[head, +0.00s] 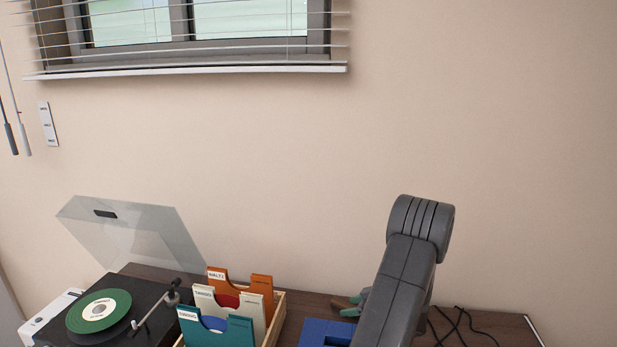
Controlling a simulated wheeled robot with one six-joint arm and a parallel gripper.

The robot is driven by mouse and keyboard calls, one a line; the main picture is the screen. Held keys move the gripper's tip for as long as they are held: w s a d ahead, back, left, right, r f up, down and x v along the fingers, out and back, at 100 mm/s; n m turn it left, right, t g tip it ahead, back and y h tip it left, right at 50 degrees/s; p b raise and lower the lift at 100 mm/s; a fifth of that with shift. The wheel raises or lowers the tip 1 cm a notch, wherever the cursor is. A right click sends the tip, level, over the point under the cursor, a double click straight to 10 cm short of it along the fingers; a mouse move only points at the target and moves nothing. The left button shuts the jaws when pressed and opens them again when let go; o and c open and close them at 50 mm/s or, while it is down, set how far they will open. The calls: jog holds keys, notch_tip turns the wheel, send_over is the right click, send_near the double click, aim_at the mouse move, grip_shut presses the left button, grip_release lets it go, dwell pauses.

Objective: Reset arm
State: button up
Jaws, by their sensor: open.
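My grey arm (398,285) rises from the bottom edge, right of centre, to a rounded joint near its top. My gripper cannot be made out; the far part of the arm is hidden behind the near link or outside the picture. A small green-grey and brown thing (349,304) shows just left of the arm, low over the wooden surface and partly covered by the arm. I cannot tell what it is.
A wooden table (505,326) runs along the wall. On it are a turntable (137,327) with its clear lid (140,232) raised, a wooden crate (276,322) of record sleeves, a blue object (318,333) by the arm, and black cables (458,323) at right. A window with blinds (190,62) is above.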

jog(key=shift+w+a, duration=0.25)
jog(key=shift+s+r, duration=0.1)
jog(key=shift+r, duration=1.25)
jog(key=shift+f, duration=0.1)
